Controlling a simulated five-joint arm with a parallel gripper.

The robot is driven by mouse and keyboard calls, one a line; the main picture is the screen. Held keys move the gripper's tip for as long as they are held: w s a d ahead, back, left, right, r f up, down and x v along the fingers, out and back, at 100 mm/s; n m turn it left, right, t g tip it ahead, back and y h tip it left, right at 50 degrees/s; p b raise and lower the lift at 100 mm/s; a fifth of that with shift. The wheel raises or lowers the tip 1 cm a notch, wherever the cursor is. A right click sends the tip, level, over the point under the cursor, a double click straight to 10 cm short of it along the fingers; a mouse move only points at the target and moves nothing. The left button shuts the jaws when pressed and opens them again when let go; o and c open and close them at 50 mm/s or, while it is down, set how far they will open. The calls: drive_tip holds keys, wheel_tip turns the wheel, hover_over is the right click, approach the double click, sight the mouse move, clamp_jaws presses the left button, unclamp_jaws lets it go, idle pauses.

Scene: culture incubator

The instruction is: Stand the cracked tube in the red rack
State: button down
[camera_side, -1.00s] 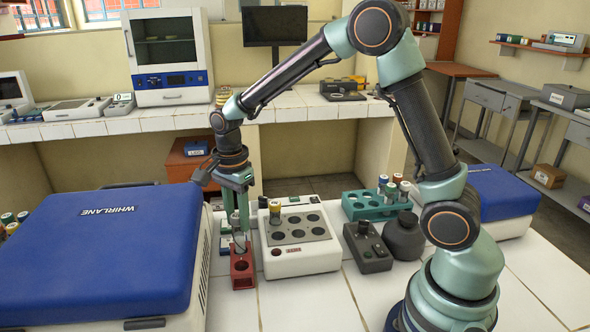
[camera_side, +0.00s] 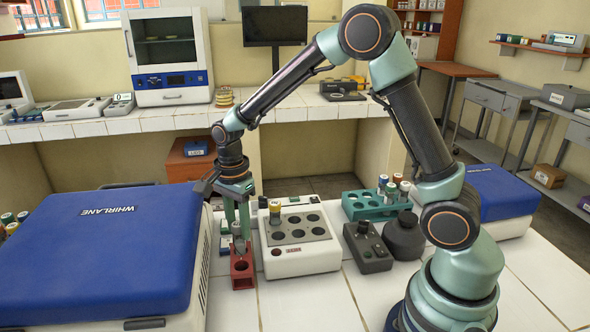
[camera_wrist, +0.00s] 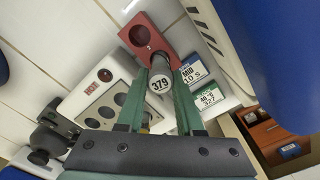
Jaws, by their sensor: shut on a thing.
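The red rack (camera_side: 243,282) stands on the white bench between the blue-lidded machine and the white block heater. It also shows in the wrist view (camera_wrist: 167,20), with one empty round hole facing the camera. My gripper (camera_side: 238,236) points down over the rack's rear part.
The white block heater (camera_side: 300,261) stands close right of the rack, with a tube at its rear left. The blue-lidded machine (camera_side: 105,240) is close on the left. Labelled cards (camera_wrist: 208,98) lie behind the rack. A teal rack (camera_side: 365,212) holds several tubes.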

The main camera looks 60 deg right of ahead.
drive_tip(key=shift+f, duration=0.8)
drive_tip(key=shift+c, duration=0.8)
unclamp_jaws()
drive_tip(key=shift+r, duration=3.8)
